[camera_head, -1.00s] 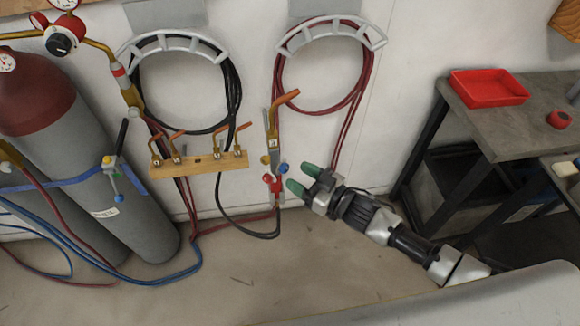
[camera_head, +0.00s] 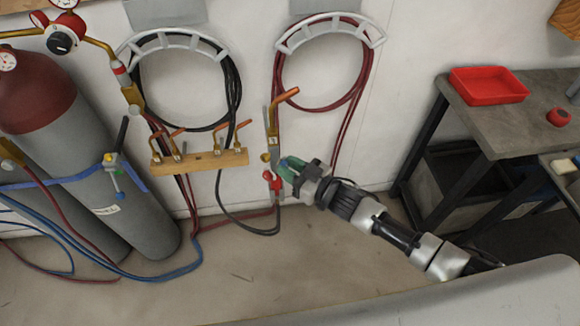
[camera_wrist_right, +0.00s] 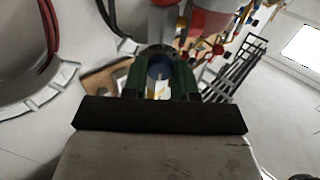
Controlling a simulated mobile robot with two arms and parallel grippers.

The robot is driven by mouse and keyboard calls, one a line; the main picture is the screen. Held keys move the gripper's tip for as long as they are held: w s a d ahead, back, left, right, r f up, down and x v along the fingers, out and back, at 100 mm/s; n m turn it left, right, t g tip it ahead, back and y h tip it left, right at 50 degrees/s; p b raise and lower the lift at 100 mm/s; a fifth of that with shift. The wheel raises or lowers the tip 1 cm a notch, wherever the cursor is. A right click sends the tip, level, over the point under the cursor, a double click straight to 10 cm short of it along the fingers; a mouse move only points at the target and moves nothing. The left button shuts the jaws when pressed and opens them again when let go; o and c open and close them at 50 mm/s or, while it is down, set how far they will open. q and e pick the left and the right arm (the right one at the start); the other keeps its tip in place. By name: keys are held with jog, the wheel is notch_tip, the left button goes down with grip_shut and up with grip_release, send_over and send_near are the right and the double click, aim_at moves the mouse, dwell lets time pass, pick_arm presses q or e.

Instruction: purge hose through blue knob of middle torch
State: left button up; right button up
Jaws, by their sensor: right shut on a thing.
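The middle torch (camera_head: 272,135) hangs upright in front of the wall, with a brass body, an orange tip and a red knob (camera_head: 267,175) low on its left side. My right gripper (camera_head: 284,169) is at the torch's lower right side, its green fingers shut on the blue knob. The fingers hide most of the knob in the head view. In the right wrist view the blue knob (camera_wrist_right: 159,70) shows between the two green fingertips (camera_wrist_right: 160,72). My left gripper is not in view.
A wooden rack (camera_head: 200,163) with several smaller torches is left of the middle torch. Red hose coils (camera_head: 352,95) hang behind it. Gas cylinders (camera_head: 140,205) stand at left. A grey table (camera_head: 505,120) with a red tray (camera_head: 488,84) stands at right.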

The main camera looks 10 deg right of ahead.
jog(key=shift+n, duration=0.3)
jog(key=shift+s+f+n+b, duration=0.1)
jog(key=shift+n+b, duration=1.35)
jog(key=shift+n, duration=5.25)
jog(key=o, duration=0.9)
